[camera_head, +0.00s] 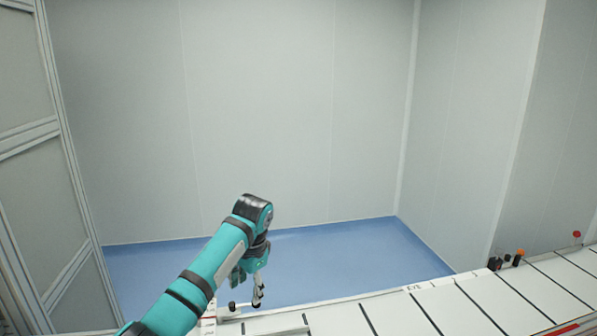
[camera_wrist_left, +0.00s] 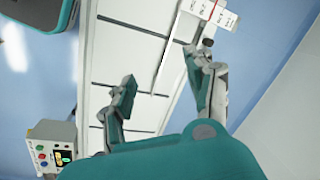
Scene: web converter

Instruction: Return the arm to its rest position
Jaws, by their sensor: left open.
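My left arm (camera_head: 205,272) is teal with dark bands and reaches in from the lower left in the head view. It bends down at the wrist, and my left gripper (camera_head: 257,301) points down near the white surface's far edge. In the left wrist view, the two fingers of my left gripper (camera_wrist_left: 158,72) stand apart with nothing between them. The white surface with dark lines (camera_wrist_left: 112,55) lies beyond the fingers. My right gripper is not in view.
The white surface (camera_head: 390,318) runs along the bottom right. A small dark knob (camera_head: 232,306) is beside my left gripper. Dark and orange knobs (camera_head: 519,256) stand at the right. A control box (camera_wrist_left: 50,145) shows in the left wrist view. Blue floor (camera_head: 330,262) behind is clear.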

